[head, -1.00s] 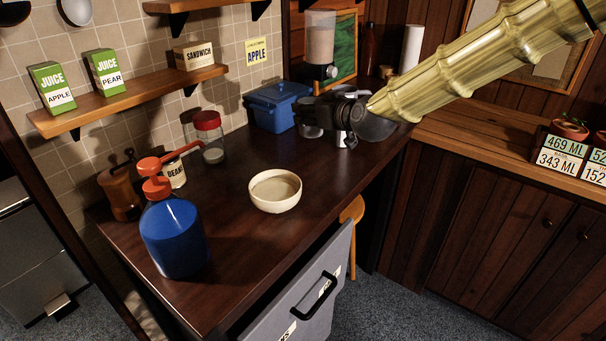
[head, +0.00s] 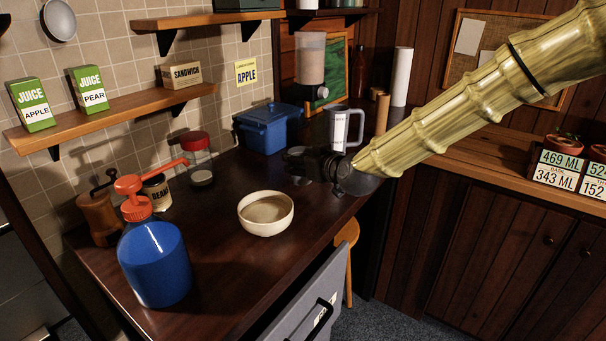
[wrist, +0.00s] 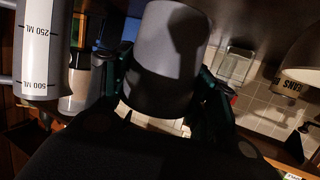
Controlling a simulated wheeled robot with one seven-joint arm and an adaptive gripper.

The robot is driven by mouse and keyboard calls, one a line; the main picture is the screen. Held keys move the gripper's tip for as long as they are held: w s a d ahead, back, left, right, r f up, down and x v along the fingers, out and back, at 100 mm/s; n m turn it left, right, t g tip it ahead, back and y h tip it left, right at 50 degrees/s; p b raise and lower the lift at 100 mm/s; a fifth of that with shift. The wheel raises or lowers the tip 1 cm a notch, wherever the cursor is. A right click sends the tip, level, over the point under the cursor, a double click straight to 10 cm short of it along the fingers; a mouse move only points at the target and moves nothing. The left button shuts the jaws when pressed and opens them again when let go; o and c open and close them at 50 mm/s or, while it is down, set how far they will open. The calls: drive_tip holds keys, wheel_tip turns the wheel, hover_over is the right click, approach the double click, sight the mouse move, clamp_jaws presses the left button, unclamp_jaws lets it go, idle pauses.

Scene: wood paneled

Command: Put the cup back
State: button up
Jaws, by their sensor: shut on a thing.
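A plain grey cup (wrist: 168,62) sits between the fingers of my gripper (wrist: 165,98) in the wrist view, and the gripper is shut on it. In the head view my gripper (head: 314,168) is low over the far right part of the dark counter (head: 215,250). The cup there is mostly lost among the dark fingers, and I cannot tell whether it touches the counter. A grey measuring jug (head: 343,130) with a handle stands just behind the gripper; its marked side (wrist: 38,50) shows at the left of the wrist view.
A cream bowl (head: 265,230) stands in front of my gripper. A blue lidded pot (head: 268,132) is behind. A red-lidded jar (head: 197,170), beans can (head: 157,193), grinder (head: 98,220) and blue pump bottle (head: 155,265) line the left.

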drive_tip(key=shift+f, duration=2.05)
drive_tip(key=shift+f, duration=0.15)
drive_tip(key=o, duration=1.4)
drive_tip(key=shift+o, duration=0.2)
drive_tip(key=shift+r, duration=0.25)
drive_tip(key=v, duration=1.2)
drive_tip(key=shift+b, duration=0.4)
drive_tip(key=shift+s+f, duration=0.1)
